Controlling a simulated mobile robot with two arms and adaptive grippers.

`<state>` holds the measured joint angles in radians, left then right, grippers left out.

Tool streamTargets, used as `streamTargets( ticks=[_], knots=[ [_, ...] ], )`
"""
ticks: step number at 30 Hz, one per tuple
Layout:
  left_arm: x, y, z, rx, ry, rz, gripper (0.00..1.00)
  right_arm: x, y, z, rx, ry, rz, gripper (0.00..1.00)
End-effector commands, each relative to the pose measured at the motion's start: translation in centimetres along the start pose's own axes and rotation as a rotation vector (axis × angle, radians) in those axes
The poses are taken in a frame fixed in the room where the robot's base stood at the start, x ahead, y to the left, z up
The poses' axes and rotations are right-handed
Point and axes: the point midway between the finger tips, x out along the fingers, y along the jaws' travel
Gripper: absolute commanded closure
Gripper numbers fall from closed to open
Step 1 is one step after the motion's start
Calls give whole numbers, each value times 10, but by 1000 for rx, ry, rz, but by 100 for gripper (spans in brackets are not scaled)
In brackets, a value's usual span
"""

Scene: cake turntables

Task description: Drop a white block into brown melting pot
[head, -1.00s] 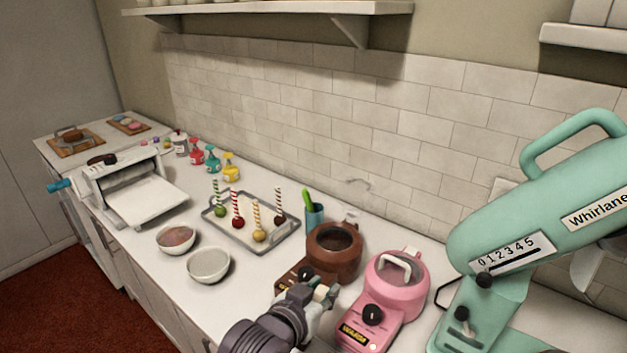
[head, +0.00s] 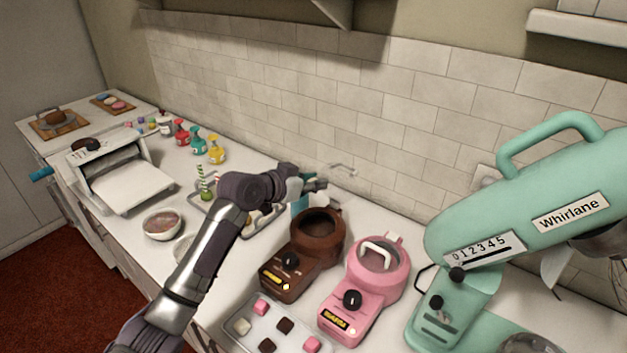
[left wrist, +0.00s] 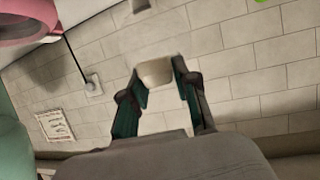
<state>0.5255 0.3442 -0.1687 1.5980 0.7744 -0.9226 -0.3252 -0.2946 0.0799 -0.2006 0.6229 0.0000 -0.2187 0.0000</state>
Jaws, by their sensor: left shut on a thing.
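The brown melting pot (head: 294,262) stands on the counter, its round bowl facing up and dark inside. My left gripper (head: 318,184) is raised behind and above the pot's bowl, near the tiled wall. In the left wrist view, my left gripper (left wrist: 158,78) is shut on a white block (left wrist: 157,72) between its fingertips, against the wall tiles. The block is too small to make out in the head view. Another white block (head: 241,326) lies in the metal tray (head: 262,313) in front of the pot. My right gripper is not in view.
A pink melting pot (head: 362,288) with a clear lid stands right of the brown one. A mint mixer (head: 520,215) fills the right side. Bowls, such as the left one (head: 162,225), and a tray of cake pops lie left, partly behind my arm.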

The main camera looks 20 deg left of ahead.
Motion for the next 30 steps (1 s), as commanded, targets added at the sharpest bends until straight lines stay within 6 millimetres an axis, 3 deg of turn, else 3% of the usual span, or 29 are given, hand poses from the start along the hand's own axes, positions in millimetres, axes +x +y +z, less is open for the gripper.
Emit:
streamTargets(
  ticks=[10, 21, 22, 24, 27, 30],
  knots=[
    [17, 0, 42, -1, 0, -1, 93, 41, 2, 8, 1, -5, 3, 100],
    [19, 0, 46, -1, -1, -1, 93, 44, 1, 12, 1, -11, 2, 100],
    [19, 0, 46, -1, 0, -1, 69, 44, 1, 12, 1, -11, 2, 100],
    [19, 0, 46, -1, 0, -1, 57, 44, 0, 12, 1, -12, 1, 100],
    [19, 0, 46, -1, 0, -1, 41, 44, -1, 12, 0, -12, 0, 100],
    [19, 0, 46, -1, -1, -1, 41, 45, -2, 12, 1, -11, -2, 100]
  ],
)
